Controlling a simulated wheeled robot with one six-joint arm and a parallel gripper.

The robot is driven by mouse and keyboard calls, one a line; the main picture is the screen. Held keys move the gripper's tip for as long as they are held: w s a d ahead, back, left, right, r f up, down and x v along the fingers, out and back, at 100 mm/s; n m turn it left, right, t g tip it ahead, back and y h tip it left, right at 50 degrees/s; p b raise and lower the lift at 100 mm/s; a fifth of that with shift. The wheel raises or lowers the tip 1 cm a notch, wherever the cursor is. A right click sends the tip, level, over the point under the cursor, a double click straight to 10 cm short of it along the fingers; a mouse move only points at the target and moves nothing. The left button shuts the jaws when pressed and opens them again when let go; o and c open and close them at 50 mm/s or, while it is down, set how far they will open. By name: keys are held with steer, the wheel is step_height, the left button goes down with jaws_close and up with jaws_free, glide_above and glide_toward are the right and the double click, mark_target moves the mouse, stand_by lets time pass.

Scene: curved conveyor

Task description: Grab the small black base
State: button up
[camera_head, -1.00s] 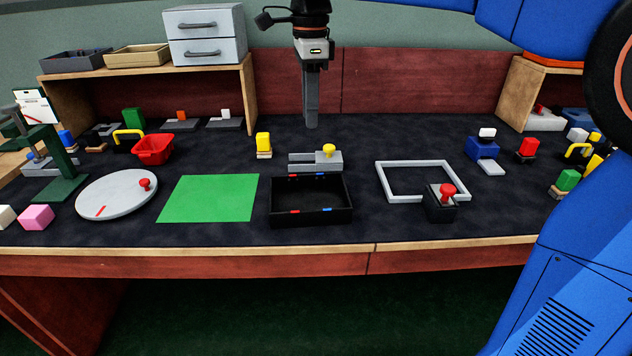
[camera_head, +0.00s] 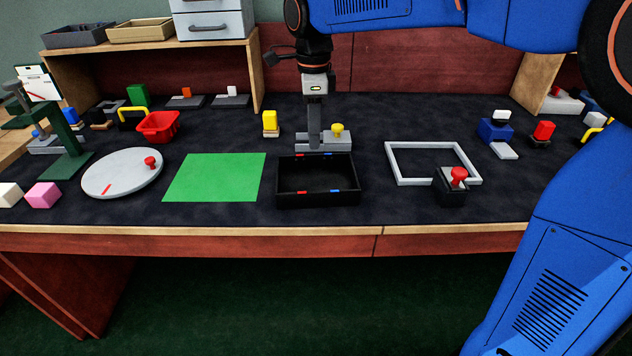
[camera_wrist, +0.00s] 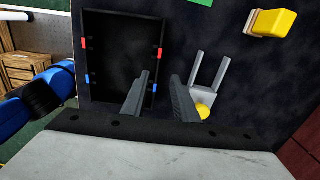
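Several small black bases are in the head view, and I cannot tell which one the task means. A black block with a red knob (camera_head: 451,189) stands at the front right corner of the grey frame. A dark base under a red block (camera_head: 540,141) lies further right. A black base with a yellow handle (camera_head: 133,120) is at the back left. My gripper (camera_wrist: 162,76) is open and empty, its two fingers apart. In the head view my gripper (camera_head: 315,145) points down over the grey slotted piece with a yellow knob (camera_head: 325,140), behind the black tray.
The black tray (camera_head: 283,198) with red and blue marks is in front of my gripper. The grey frame (camera_head: 432,182) lies right, the green mat (camera_head: 215,177) and round grey disc (camera_head: 122,173) left. A yellow block (camera_head: 270,121) stands nearby.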

mark_target(316, 179)
steer(key=shift+s+f, duration=0.15)
steer(key=shift+f, duration=1.25)
steer(key=shift+s+f, duration=0.15)
steer(key=shift+f, duration=1.2)
steer(key=shift+c, duration=0.7)
jaws_close()
